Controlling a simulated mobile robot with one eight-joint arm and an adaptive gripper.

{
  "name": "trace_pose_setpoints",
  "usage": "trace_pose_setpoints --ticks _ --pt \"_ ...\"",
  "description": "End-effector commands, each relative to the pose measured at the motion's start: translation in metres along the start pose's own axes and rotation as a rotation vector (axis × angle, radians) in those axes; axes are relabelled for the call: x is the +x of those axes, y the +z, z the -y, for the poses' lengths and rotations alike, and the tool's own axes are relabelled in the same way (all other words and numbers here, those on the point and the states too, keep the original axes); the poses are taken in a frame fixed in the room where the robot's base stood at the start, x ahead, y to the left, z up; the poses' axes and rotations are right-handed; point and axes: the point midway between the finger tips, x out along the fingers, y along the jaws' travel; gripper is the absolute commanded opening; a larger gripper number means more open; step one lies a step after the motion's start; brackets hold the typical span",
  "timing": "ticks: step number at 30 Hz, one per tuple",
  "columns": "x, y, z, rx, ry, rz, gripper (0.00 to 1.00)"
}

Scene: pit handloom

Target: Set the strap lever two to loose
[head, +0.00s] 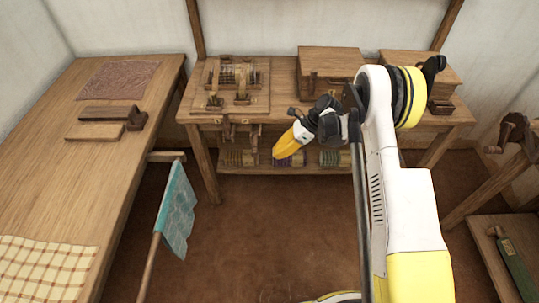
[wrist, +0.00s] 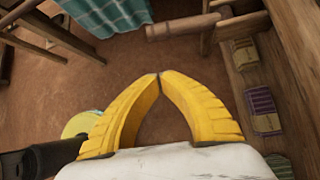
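My gripper (head: 276,155) hangs in front of the middle wooden table, below its top and near the shelf. In the wrist view, its two yellow fingers (wrist: 158,75) meet at the tips with nothing between them. Small wooden pieces that look like levers (head: 228,131) hang at the table's front edge, left of the gripper. Upright wooden pegs with pale fittings (head: 241,95) stand on a board (head: 258,104) on the table top. I cannot tell which piece is strap lever two, or how it is set. The gripper touches none of them.
Thread bundles lie on the low shelf, one purple (wrist: 262,110). A teal cloth (head: 178,212) hangs on a pole at the left. A long table (head: 85,190) stands further left. Wooden boxes (head: 330,62) stand on the middle table. The brown floor (head: 265,240) in front is clear.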

Motion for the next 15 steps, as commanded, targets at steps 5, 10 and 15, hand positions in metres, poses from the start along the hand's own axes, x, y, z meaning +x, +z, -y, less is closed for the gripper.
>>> trace_pose_setpoints --ticks 5,10,15 --pt "0.037 -0.002 0.0 -0.003 0.002 -0.001 0.0" --pt "0.075 -0.003 0.0 -0.003 0.002 -0.001 0.0" --pt "0.084 0.008 0.0 -0.001 -0.001 0.0 0.0"
